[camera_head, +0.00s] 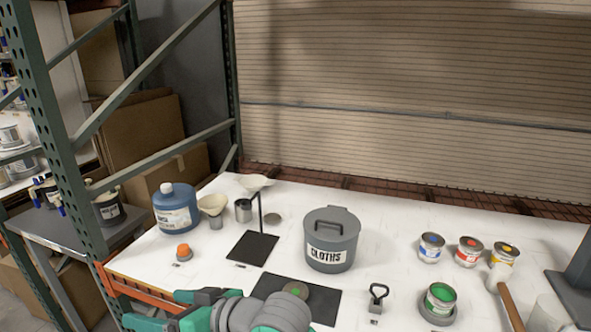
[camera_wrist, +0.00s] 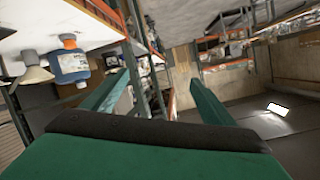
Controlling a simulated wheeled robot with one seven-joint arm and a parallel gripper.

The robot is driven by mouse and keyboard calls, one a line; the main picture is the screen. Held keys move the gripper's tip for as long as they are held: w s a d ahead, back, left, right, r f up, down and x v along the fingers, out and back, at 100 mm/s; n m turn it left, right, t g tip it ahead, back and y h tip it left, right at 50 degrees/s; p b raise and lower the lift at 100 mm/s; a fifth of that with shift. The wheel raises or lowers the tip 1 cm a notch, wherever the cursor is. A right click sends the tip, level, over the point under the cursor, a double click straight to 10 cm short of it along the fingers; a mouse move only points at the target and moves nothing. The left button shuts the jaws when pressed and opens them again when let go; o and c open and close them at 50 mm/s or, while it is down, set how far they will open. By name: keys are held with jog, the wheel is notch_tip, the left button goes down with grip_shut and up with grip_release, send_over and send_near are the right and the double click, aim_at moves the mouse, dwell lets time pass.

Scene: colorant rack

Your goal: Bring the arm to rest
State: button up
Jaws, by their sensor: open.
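My gripper (camera_head: 152,308) is at the bottom edge of the head view, at the front left of the white rack top (camera_head: 385,225). Its green fingers point left. In the wrist view the two fingers stand wide apart with nothing between them (camera_wrist: 158,88). My arm covers part of a dark mat (camera_head: 325,303) with a small round thing (camera_head: 295,289) on it.
The lidded CLOTHS pot (camera_head: 331,243) is central. Several paint cans (camera_head: 431,248) and a mallet (camera_head: 508,300) are at right. A green upright (camera_head: 62,140) rises at left.

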jog(key=w+d+f+m+t+h, duration=0.35)
jog(key=d+f+m+t, duration=0.35)
jog(key=m+t, duration=0.55)
jog(key=s+d+f+m+h, duration=0.2)
jog(key=s+d+f+h, duration=0.15)
jog(key=f, duration=0.35)
jog(key=s+d+f+m+h, duration=0.1)
jog(key=s+d+f+h, duration=0.25)
jog(key=s+f, duration=0.2)
jog(key=s+d+f+n+g+h, duration=0.1)
jog(key=s+d+f+n, duration=0.2)
jog(key=s, duration=0.9)
jog(key=s+d+f+n+h, duration=0.2)
jog(key=s+d+f, duration=0.4)
jog(key=s, duration=0.6)
jog(key=shift+d+n+g, duration=0.35)
jog(key=shift+d+n, duration=0.2)
jog(key=shift+d, duration=0.25)
jog(key=shift+w, duration=0.1)
jog(key=shift+c, duration=0.4)
